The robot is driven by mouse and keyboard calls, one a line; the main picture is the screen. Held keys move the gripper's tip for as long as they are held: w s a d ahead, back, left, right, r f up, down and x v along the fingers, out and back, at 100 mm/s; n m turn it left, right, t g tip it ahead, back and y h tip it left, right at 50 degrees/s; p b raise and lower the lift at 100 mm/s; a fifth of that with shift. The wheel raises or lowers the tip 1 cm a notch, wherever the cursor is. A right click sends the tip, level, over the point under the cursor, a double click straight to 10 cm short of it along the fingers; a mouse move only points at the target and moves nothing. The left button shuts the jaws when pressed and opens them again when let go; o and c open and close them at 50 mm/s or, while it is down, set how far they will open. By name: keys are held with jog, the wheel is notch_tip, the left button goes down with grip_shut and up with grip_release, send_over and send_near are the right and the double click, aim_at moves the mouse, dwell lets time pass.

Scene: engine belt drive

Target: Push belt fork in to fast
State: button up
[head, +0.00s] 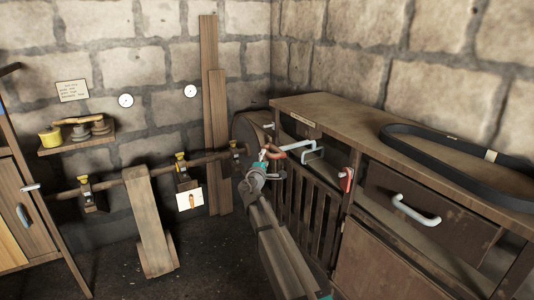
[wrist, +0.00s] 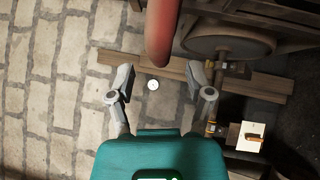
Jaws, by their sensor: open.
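A red curved grip (head: 272,153) shows at the cabinet's left end, close to a pale bent bar (head: 306,150). It appears to be the belt fork's handle, but I cannot tell for sure how the parts join. In the wrist view the red grip (wrist: 162,32) hangs at top centre, ahead of my gripper (wrist: 160,78). My gripper's two fingers are spread apart, with nothing held between them. In the head view my gripper (head: 266,168) is just below the red grip and partly hides that area. I cannot tell whether they touch.
A wooden cabinet (head: 350,125) with a black belt (head: 450,145) on top stands to the right. A red knob (head: 346,179) and pale drawer handle (head: 415,212) stick out from its front.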

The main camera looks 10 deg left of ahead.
aim_at(267, 153)
jog(key=shift+w+d+r, duration=0.15)
jog(key=shift+w, duration=0.8)
jog(key=shift+w+d+r, duration=0.15)
jog(key=shift+w, duration=0.8)
grip_shut()
